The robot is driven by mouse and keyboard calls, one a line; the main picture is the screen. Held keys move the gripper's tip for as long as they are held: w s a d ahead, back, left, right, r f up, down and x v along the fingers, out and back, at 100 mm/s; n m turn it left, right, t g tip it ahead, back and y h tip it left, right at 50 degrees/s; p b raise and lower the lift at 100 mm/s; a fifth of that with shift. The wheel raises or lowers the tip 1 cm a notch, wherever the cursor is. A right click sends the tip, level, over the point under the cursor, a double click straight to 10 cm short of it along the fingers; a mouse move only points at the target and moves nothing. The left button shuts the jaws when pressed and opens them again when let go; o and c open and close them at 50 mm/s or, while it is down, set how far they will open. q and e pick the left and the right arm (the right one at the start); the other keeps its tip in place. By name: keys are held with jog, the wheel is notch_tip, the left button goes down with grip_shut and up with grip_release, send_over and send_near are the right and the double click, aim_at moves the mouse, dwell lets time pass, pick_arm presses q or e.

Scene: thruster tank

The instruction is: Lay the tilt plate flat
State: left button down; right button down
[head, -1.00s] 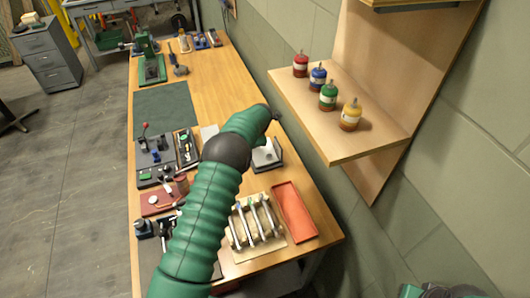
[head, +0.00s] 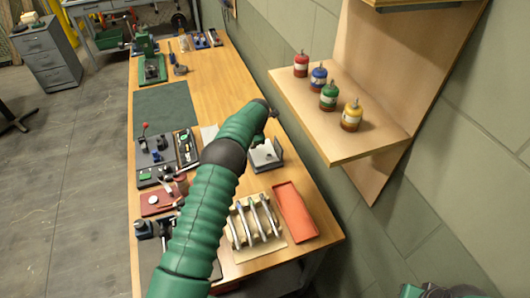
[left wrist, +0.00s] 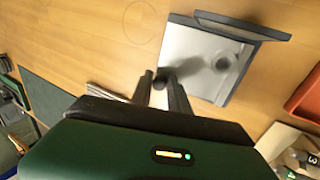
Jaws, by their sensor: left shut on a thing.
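The tilt plate (left wrist: 196,58) is a light grey panel with a dark rim; in the left wrist view it lies ahead of the fingers, with a blurred round shape and a shadow on it. A dark upright strip (left wrist: 242,25) stands along its far side. In the head view the plate (head: 263,154) is beside my green left arm, near the wall side of the bench. My left gripper (left wrist: 161,80) is shut on a small dark piece at the plate's near edge. Its tip (head: 272,113) is small in the head view. I cannot tell the plate's exact tilt.
A red tray (head: 294,211) and a board with curved metal bars (head: 255,222) sit nearer on the bench. A wooden shelf (head: 340,150) with coloured bottles juts out at right. Fixtures stand left of my arm. Part of my right arm shows at bottom right.

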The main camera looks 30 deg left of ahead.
pick_arm(q)
jog(key=shift+s+f, duration=0.2)
jog(key=shift+f, duration=0.2)
jog(key=shift+w+a+f+g+b, duration=0.1)
jog(key=shift+w+f+g+b, duration=0.15)
jog(key=shift+b, duration=0.5)
jog(key=shift+h+b, duration=0.4)
jog(key=shift+h, duration=0.1)
jog(key=shift+g, duration=0.25)
